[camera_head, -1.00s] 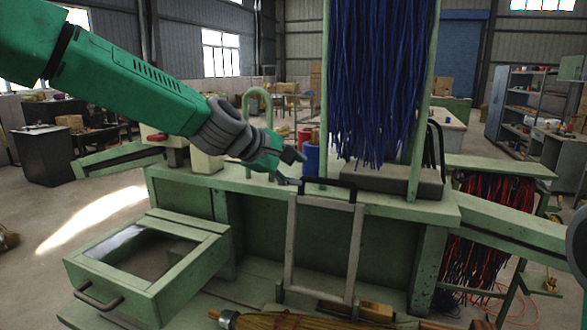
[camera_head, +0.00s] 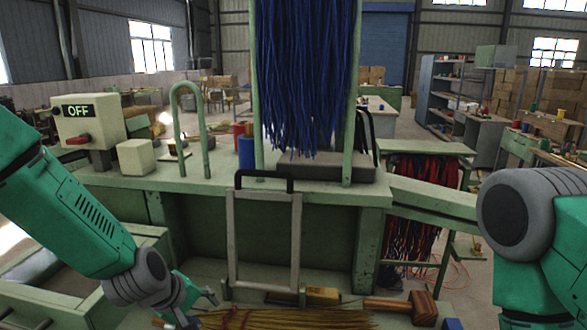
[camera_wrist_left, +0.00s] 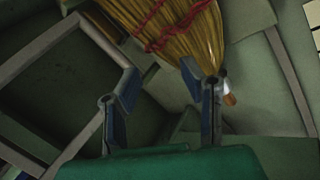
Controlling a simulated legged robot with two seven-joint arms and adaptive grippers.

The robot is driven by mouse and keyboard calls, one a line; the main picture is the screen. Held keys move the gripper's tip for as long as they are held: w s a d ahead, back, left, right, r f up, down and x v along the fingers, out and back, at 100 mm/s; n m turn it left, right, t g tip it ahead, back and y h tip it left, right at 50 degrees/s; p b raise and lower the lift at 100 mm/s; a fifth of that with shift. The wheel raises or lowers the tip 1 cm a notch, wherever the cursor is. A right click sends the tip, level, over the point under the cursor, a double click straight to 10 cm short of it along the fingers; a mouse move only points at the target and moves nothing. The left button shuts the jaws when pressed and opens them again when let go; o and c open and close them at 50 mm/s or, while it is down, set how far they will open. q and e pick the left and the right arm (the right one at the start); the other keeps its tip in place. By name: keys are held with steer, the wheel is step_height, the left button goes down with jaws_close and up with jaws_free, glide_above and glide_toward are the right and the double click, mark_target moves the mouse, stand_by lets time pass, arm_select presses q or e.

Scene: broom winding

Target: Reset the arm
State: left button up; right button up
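My left gripper (camera_head: 203,308) is low at the left front of the green bench in the head view. In the left wrist view, its two fingers (camera_wrist_left: 160,78) are apart with nothing between them. A broom with straw-coloured bristles (camera_head: 270,319) lies along the bottom edge of the head view, just right of the gripper. Its bristles, bound with red cord, also show beyond the fingertips in the left wrist view (camera_wrist_left: 178,28). My right arm comes in at the right edge, but its gripper is out of view.
A metal frame with a black handle (camera_head: 264,180) stands at the bench front. A box reading OFF with a red lever (camera_head: 90,125) stands at the back left. Blue strands (camera_head: 305,80) hang above the bench (camera_head: 215,185). A wooden mallet (camera_head: 420,308) lies at the lower right.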

arm_select(q)
steer(key=s+a+f+m+g+y, duration=0.1)
steer(key=s+a+f+m, duration=0.1)
steer(key=s+f, duration=0.5)
steer(key=s+a+f+m+g+y, duration=0.1)
steer(key=s+a+f+m+g, duration=0.15)
steer(key=s+f, duration=0.5)
steer(key=s+a+f+m+g+y, duration=0.1)
steer(key=s+a+m, duration=0.15)
steer(key=s, duration=0.85)
steer(key=s+a+f+m+g, duration=0.1)
steer(key=s+a+m, duration=0.15)
steer(key=s, duration=0.85)
step_height(320, 180, down, 19)
steer(key=w+d+b, duration=0.1)
steer(key=w+b, duration=0.1)
steer(key=b, duration=1.7)
steer(key=shift+w+r+m, duration=0.15)
steer(key=shift+w+m, duration=0.1)
steer(key=shift+m, duration=0.2)
steer(key=shift+t, duration=0.25)
steer(key=shift+w, duration=0.1)
